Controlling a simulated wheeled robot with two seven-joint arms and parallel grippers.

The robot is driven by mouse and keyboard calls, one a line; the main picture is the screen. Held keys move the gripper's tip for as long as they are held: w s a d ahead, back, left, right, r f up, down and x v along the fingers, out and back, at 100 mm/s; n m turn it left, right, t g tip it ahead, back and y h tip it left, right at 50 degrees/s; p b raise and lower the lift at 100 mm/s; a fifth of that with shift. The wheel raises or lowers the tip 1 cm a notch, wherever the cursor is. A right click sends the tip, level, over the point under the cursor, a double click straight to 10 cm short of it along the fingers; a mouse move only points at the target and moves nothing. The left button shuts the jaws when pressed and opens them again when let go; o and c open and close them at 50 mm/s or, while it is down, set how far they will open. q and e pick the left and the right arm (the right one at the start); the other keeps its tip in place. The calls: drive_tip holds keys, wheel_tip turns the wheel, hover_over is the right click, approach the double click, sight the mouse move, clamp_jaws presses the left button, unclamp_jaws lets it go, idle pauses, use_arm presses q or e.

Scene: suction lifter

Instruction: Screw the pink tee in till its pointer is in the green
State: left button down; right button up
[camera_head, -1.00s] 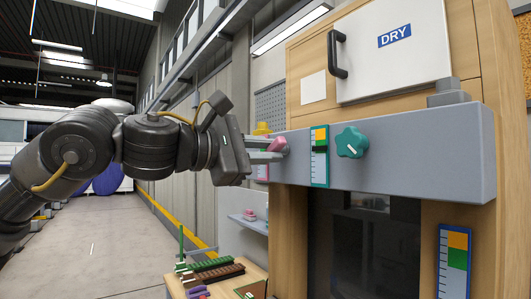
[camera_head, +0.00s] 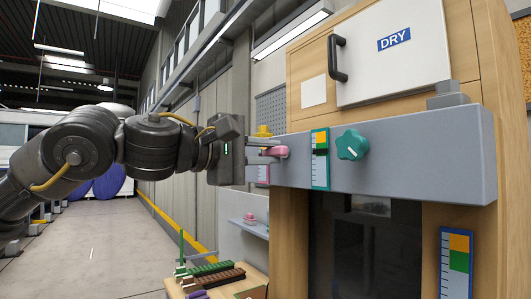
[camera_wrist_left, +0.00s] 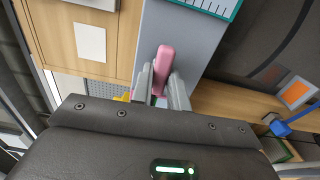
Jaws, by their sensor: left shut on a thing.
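The pink tee (camera_head: 277,151) sticks out from the left part of the grey beam (camera_head: 420,160); it also shows in the left wrist view (camera_wrist_left: 164,62). My left gripper (camera_head: 268,152) is shut on the tee's bar, one finger on each side in the left wrist view (camera_wrist_left: 162,84). In the head view the bar lies about level. My right gripper is not in view.
A teal-edged scale (camera_head: 320,170) and a green star knob (camera_head: 351,144) sit on the beam to the right of the tee. A wooden table (camera_head: 230,284) with dark and green strips is below.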

use_arm(q)
drive_tip(key=shift+f, duration=0.1)
drive_tip(key=c, duration=1.4)
unclamp_jaws()
drive_tip(key=shift+o, duration=0.2)
